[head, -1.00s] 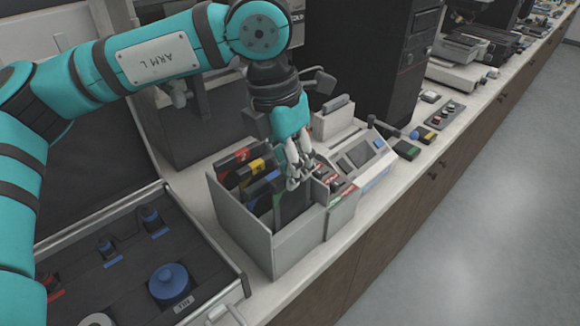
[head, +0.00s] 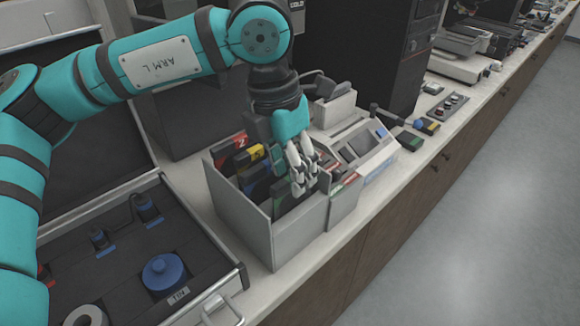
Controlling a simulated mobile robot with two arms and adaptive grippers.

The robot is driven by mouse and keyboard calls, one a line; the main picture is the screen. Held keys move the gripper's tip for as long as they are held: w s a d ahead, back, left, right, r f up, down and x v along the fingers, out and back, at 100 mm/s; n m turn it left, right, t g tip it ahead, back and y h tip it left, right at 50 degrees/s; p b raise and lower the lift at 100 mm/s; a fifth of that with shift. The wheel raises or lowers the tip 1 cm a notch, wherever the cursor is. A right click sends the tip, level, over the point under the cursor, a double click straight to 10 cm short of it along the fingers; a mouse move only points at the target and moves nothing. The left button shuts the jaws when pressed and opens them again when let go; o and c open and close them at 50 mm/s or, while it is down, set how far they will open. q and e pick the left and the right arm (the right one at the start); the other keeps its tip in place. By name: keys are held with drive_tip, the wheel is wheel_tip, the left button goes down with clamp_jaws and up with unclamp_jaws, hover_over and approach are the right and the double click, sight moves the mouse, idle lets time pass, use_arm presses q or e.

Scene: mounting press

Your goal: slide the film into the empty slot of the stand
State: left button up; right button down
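The stand (head: 243,219) is a pale grey open box on the bench, in the middle of the head view. Several dark, upright films stand in it, with a red tab (head: 240,142), a yellow tab (head: 250,154) and a blue one (head: 256,174) visible. A dark film with a green edge (head: 283,192) is nearest the front, low between the stand's walls. My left gripper (head: 303,182) points down over the front right of the stand, its fingertips at this film's upper edge. Whether the fingers clasp it cannot be told. The slot bottoms are hidden. My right gripper is out of view.
An open case with a blue round knob (head: 164,272) lies to the left of the stand. A pale device with a screen (head: 357,147) stands close on the right. A dark tower (head: 385,60) rises behind. The bench edge runs along the front right.

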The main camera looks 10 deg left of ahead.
use_arm(q)
wheel_tip(320, 180, up, 12)
drive_tip(key=a, duration=0.1)
drive_tip(key=shift+s+a, duration=0.3)
drive_tip(key=shift+s, duration=0.05)
drive_tip(key=shift+f, duration=0.1)
idle(0.3)
